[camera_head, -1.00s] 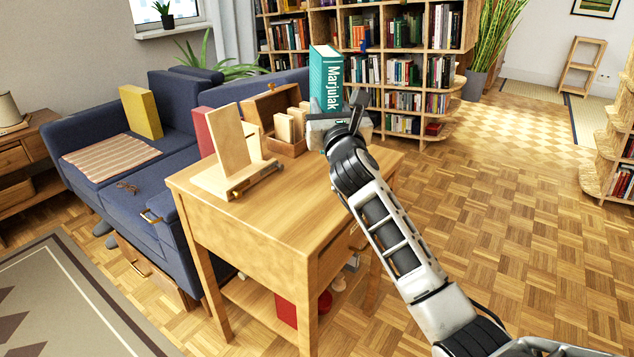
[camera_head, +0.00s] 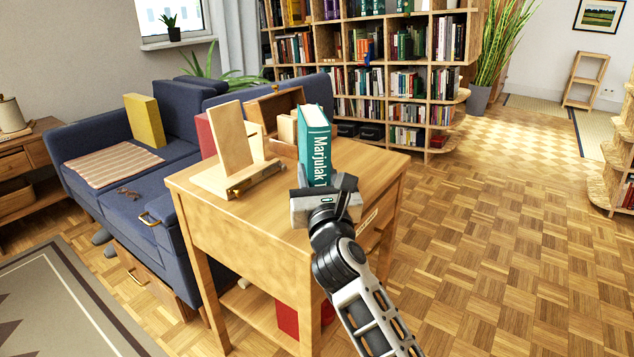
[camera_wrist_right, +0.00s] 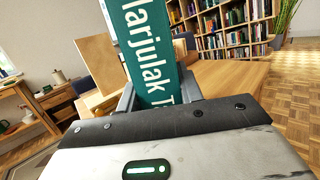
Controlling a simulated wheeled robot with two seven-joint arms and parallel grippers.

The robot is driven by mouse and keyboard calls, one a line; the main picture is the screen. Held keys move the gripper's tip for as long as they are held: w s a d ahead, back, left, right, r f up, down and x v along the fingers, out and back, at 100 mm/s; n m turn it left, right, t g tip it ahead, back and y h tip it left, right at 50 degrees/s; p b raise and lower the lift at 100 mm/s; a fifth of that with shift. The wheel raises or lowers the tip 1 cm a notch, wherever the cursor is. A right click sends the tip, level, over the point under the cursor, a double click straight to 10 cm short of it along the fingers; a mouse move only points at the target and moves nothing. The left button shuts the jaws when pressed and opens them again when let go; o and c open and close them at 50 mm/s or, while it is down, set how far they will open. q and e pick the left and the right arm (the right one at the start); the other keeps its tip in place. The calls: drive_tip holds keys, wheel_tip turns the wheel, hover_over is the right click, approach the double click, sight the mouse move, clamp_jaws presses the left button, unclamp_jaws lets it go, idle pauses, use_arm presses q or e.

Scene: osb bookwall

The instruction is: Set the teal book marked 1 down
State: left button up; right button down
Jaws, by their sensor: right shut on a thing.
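The teal book (camera_head: 316,146) stands upright over the wooden side table (camera_head: 243,215), its spine reading "Marjulak" turned toward me. My right gripper (camera_head: 328,187) is shut on its lower part. In the right wrist view the teal book (camera_wrist_right: 149,50) rises between the two fingers. The gripper hides the book's bottom edge, so I cannot tell whether it touches the tabletop. The mark 1 is not readable. My left gripper is not in view.
A wooden bookend stand (camera_head: 231,140) is left of the book on the table. Behind it sits an open wooden box (camera_head: 276,104). A blue sofa (camera_head: 150,205) flanks the table's left side. The tabletop right of the book is bare.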

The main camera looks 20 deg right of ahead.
drive_tip(key=shift+r, duration=0.2)
drive_tip(key=shift+f, duration=0.1)
drive_tip(key=c, duration=1.1)
unclamp_jaws()
drive_tip(key=shift+f, duration=0.15)
drive_tip(key=shift+o, duration=0.9)
